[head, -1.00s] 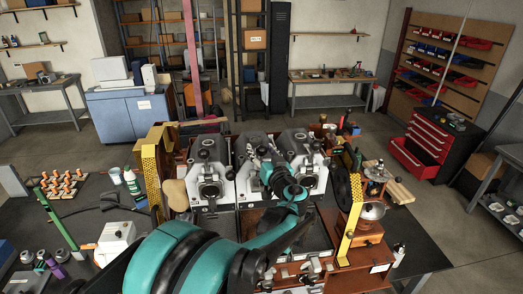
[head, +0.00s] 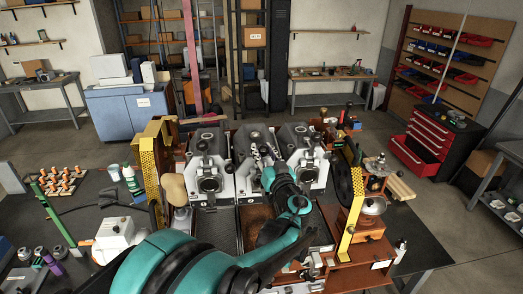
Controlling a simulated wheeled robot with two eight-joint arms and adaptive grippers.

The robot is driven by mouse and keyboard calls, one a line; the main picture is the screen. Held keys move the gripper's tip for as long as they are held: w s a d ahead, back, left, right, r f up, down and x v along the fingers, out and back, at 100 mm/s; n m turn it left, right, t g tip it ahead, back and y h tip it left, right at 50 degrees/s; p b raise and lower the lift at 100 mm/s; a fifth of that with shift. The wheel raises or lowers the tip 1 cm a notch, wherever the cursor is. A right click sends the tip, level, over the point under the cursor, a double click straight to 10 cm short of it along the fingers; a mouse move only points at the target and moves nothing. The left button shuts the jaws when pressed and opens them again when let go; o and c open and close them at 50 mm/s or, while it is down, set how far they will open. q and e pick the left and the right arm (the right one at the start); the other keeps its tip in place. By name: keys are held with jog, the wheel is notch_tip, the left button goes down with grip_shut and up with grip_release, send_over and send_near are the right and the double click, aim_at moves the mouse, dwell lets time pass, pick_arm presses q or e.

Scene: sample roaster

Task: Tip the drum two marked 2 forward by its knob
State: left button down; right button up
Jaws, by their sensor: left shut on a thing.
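The sample roaster has three grey drum units side by side. Drum two, the middle unit (head: 254,143), is partly hidden behind my left gripper and wrist. My left gripper (head: 266,170) is at the front of this drum, shut on its knob. The fingertips and the knob are small and mostly covered, and I cannot read the mark 2. The left drum unit (head: 208,160) shows its round front, and the right drum unit (head: 304,155) stands beside my teal wrist. My right gripper is not in view.
A yellow perforated panel (head: 152,165) stands left of the roaster, another yellow-edged guard (head: 350,215) right. Trays lie below the drums; the middle tray (head: 254,218) looks brown inside. A wooden grinder (head: 367,226) stands at right. A white box (head: 114,234) stands on the left bench.

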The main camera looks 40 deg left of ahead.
pick_arm(q)
jog(key=s+d+f+n+t+y+b, duration=0.1)
jog(key=s+d+f+y+b, duration=0.2)
jog(key=s+d+f+b, duration=0.4)
jog(key=shift+d+f+b, duration=0.2)
jog(key=shift+d+b, duration=0.4)
jog(key=shift+b, duration=0.5)
jog(key=shift+s+d, duration=0.1)
jog(key=shift+s, duration=0.05)
jog(key=c, duration=1.3)
grip_release()
jog(key=shift+o, duration=1.2)
jog(key=shift+d, duration=0.1)
jog(key=v, duration=1.2)
